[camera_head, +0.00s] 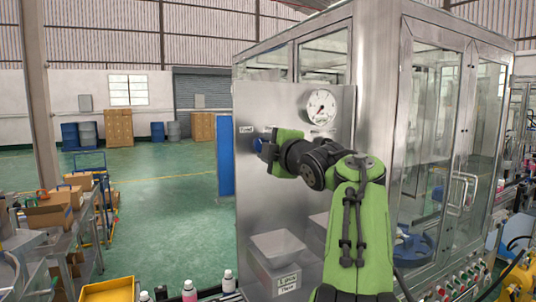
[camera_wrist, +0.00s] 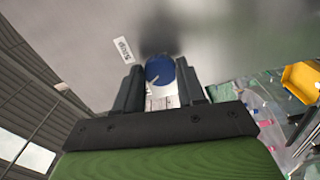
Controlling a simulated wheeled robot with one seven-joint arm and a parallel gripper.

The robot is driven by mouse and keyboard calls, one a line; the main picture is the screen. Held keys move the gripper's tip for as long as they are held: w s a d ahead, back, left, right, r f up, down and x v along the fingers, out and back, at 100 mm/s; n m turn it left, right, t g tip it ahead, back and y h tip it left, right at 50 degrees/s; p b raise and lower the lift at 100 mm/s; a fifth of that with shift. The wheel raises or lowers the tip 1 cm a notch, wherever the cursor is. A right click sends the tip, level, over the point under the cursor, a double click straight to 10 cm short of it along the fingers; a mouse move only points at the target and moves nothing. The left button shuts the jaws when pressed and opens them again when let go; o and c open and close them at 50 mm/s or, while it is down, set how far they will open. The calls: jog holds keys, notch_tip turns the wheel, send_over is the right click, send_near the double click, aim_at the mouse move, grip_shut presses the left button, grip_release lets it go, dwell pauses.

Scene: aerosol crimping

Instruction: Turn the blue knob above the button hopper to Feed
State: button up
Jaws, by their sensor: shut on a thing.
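The blue knob (camera_wrist: 160,70) sits on the steel panel, between the two dark fingers of my gripper (camera_wrist: 161,82), which are shut on it. A pale line shows on the knob's face. In the head view the knob (camera_head: 259,144) is a small blue patch at my gripper (camera_head: 265,150), mostly hidden by it. A white label (camera_wrist: 123,48) lies up and left of the knob in the wrist view; its lettering is hard to read. The button hopper (camera_head: 277,244) is lower on the same panel, below the knob.
A round dial gauge (camera_head: 321,107) is on the panel right of the knob. A glass-doored machine (camera_head: 430,130) stands to the right. Bottles (camera_head: 189,291) line the front below. A yellow bin (camera_head: 108,291) is at lower left. Open green floor (camera_head: 165,195) lies left of the panel.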

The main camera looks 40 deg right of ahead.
jog(key=shift+n+b, duration=0.35)
jog(key=shift+n, duration=1.25)
jog(key=o, duration=1.1)
jog(key=shift+c, duration=0.2)
jog(key=b+v, duration=0.2)
jog(key=v, duration=1.4)
jog(key=shift+w+a+r, duration=0.1)
jog(key=shift+w, duration=0.1)
